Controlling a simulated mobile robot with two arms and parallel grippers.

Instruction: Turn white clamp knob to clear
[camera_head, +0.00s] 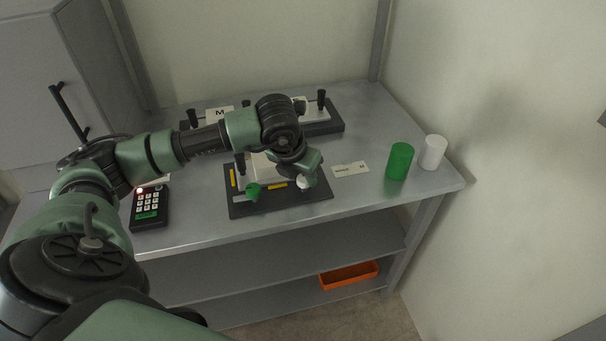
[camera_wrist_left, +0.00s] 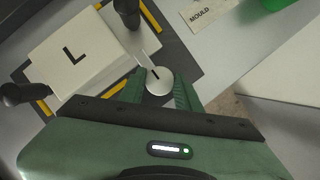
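The white clamp knob (camera_head: 303,183) is at the right front of a dark fixture plate (camera_head: 240,210) on the bench. In the left wrist view the knob (camera_wrist_left: 159,82) is round, with a dark line on its top. My left gripper (camera_wrist_left: 159,90) has one green finger on each side of it, and the knob fills the gap between them. In the head view my left gripper (camera_head: 308,174) is over the knob and partly hides it. A white block marked L (camera_wrist_left: 75,52) lies on the plate. My right gripper is out of view.
A green knob (camera_head: 253,191) is at the plate's left front. Dark upright posts stand around the block. A second fixture (camera_head: 325,122) lies behind. A keypad (camera_head: 149,208) is to the left. A green cylinder (camera_head: 399,161) and a white one (camera_head: 432,152) stand to the right.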

